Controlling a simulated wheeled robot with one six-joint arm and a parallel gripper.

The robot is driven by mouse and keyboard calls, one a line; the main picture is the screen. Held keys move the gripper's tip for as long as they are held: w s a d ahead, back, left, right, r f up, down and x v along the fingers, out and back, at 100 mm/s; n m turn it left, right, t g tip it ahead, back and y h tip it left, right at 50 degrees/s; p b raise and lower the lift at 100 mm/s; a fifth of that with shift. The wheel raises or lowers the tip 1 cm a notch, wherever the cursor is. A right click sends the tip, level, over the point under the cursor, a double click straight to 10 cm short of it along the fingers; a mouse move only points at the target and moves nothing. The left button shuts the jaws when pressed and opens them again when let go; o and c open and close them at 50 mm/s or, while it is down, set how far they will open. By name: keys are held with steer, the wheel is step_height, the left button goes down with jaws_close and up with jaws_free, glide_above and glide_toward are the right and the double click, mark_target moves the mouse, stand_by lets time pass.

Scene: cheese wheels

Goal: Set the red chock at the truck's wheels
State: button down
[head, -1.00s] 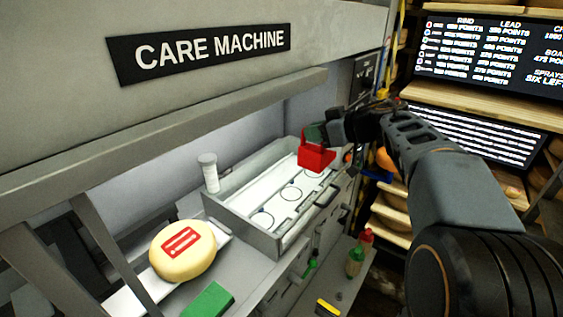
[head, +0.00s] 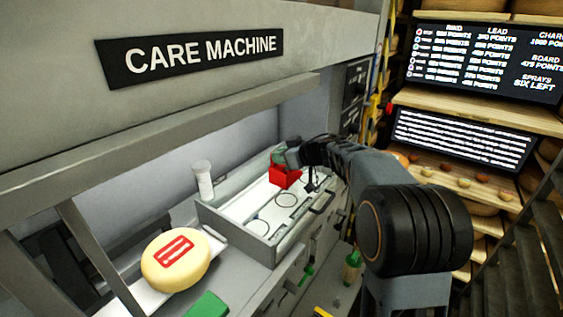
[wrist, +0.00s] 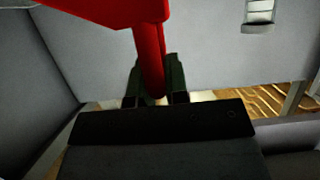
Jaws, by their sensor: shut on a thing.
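The red chock (head: 286,178) is held in my gripper (head: 279,158) over the far part of the open grey drawer tray (head: 238,240) of the care machine. In the wrist view my gripper (wrist: 155,85) is shut on a red bar of the chock (wrist: 147,45), whose wider red part fills the top of that view. I cannot tell whether the chock touches the tray floor. No truck or wheels can be made out in these frames.
A yellow cheese wheel (head: 176,262) with a red mark lies left of the tray. A white cylinder (head: 203,180) stands at the tray's back left edge. A green block (head: 207,305) is in front. Cheese shelves (head: 460,180) and screens are at right.

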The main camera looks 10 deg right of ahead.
steer(key=shift+f, duration=0.6)
steer(key=shift+s+f, duration=0.1)
steer(key=shift+f, duration=0.05)
steer(key=c, duration=1.1)
jaws_free()
